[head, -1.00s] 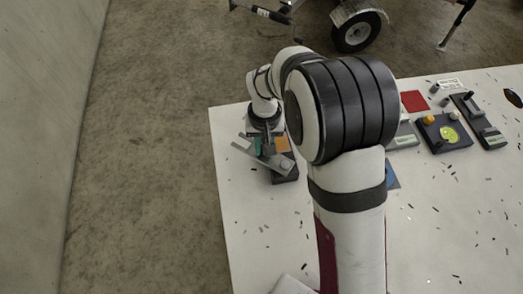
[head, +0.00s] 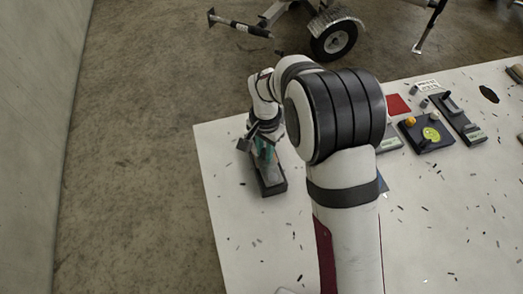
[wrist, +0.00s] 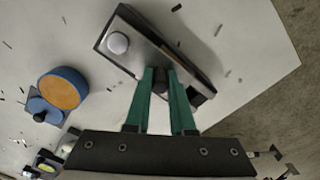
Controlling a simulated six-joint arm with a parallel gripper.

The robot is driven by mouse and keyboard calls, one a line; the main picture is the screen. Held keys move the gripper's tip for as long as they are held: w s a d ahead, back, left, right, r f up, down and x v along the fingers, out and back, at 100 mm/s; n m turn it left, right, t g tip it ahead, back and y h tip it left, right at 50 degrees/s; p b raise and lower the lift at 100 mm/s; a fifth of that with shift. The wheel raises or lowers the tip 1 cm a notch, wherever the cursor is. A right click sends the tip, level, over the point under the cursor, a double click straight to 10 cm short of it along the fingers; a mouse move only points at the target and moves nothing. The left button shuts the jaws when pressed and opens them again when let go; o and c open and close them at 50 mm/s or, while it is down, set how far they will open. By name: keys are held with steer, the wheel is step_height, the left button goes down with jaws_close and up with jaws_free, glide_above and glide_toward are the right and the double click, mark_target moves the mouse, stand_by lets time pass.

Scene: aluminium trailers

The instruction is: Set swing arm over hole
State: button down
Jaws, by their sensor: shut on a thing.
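The swing arm (wrist: 148,48) is a grey bar with a white round knob (wrist: 117,43) at one end, lying over a dark oblong base (wrist: 124,12). The base (head: 272,188) is at the table's left side in the head view. My gripper (wrist: 166,80) has green fingers, shut on a small dark post of the swing arm at the end away from the white knob. In the head view my gripper (head: 262,152) is over the base's far part. The swing arm lies roughly along the base. The hole is not clearly visible; the arm and fingers cover that area.
A blue round part with an orange top (wrist: 62,92) stands apart in the wrist view. A red square (head: 397,104), a dark plate with a yellow-green patch (head: 426,134) and a long dark fixture (head: 460,118) are at the right. Small dark bits litter the white table (head: 225,215).

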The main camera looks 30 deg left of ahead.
steer(key=shift+w+d+m, duration=0.15)
steer(key=shift+m, duration=0.15)
stand_by(0.4)
steer(key=c, duration=0.8)
jaws_free()
steer(key=shift+o, duration=0.2)
step_height(320, 180, up, 16)
steer(key=shift+f, duration=0.1)
